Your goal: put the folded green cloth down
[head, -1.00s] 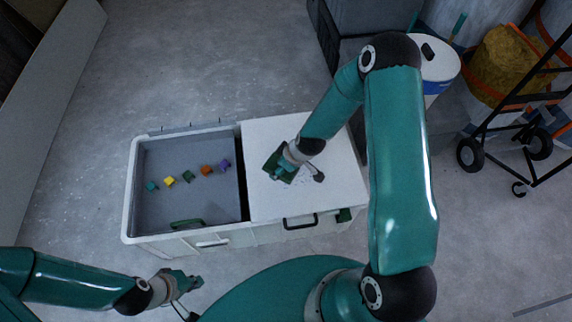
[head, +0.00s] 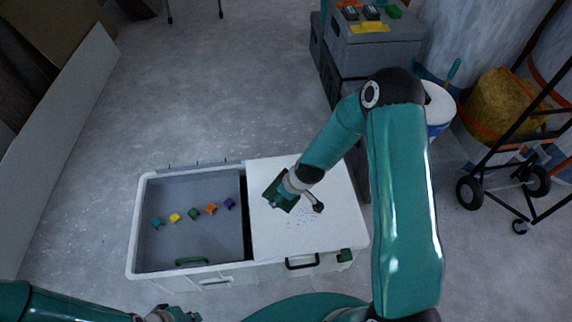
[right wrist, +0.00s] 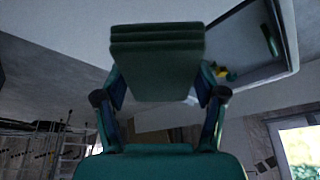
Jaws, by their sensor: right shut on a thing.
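The folded green cloth (head: 272,199) is a thick, dark green layered pad. My right gripper (head: 285,192) is shut on it, over the left part of the white lid (head: 315,228). In the right wrist view the cloth (right wrist: 157,62) sits between the two fingers of my right gripper (right wrist: 160,88). I cannot tell whether the cloth touches the lid. My left gripper (head: 172,313) is at the bottom edge of the head view, partly cut off, away from the cloth.
The open grey bin (head: 190,243) left of the lid holds several small coloured cubes and a green-handled item (head: 192,261). The lid has a dark front handle (head: 302,263). A grey case (head: 375,45) and a cart (head: 510,160) stand behind and right. The lid's right part is clear.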

